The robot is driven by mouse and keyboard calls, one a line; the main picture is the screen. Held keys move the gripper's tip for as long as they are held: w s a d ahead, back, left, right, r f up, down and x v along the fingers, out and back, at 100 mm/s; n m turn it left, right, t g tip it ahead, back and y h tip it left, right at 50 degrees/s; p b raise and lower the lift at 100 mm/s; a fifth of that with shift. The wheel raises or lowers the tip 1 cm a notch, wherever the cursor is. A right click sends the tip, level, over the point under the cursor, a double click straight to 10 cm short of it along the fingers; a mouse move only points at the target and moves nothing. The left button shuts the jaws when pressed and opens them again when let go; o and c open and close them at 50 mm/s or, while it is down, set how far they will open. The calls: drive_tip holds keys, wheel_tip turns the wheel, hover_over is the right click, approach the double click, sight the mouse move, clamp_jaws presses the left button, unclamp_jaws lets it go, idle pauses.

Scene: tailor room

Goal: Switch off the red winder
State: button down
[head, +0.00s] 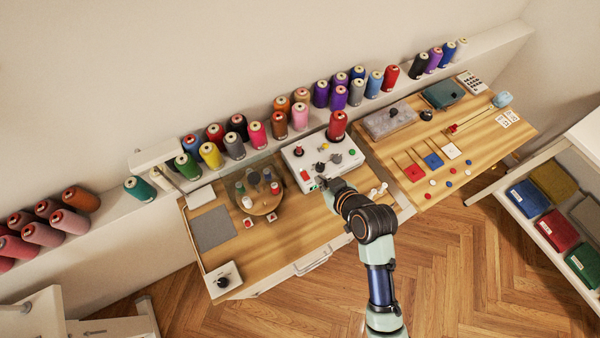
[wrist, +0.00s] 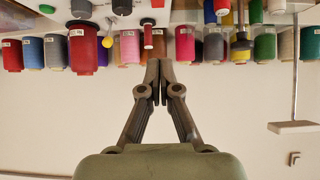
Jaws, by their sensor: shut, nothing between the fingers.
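A white winder box (head: 300,158) stands on the wooden table, with several small knobs and coloured buttons on its top. A red thread cone (head: 337,126) stands upright at its back right, and a red switch (head: 305,175) sits at its front left. My gripper (head: 325,184) is over the box's front edge, close to the red switch; I cannot tell whether it touches anything. In the wrist view my gripper (wrist: 160,68) is shut and empty, with its fingertips together. That view is upside down; a large red cone (wrist: 83,48) shows left of the fingers.
A round wooden stand (head: 266,205) with small bobbins is left of the box. A grey mat (head: 213,229) and a white dial box (head: 223,278) lie farther left. A second table (head: 480,140) with coloured cards stands right. A shelf of thread cones runs behind.

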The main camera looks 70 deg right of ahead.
drive_tip(key=b, duration=0.2)
hover_over(306, 178)
wheel_tip(306, 178, down, 7)
drive_tip(key=shift+r, duration=0.1)
wheel_tip(306, 178, down, 2)
drive_tip(key=shift+s+f+b, duration=0.1)
drive_tip(key=shift+f+b, duration=0.15)
drive_tip(key=shift+b, duration=0.25)
drive_tip(key=shift+f, duration=0.45)
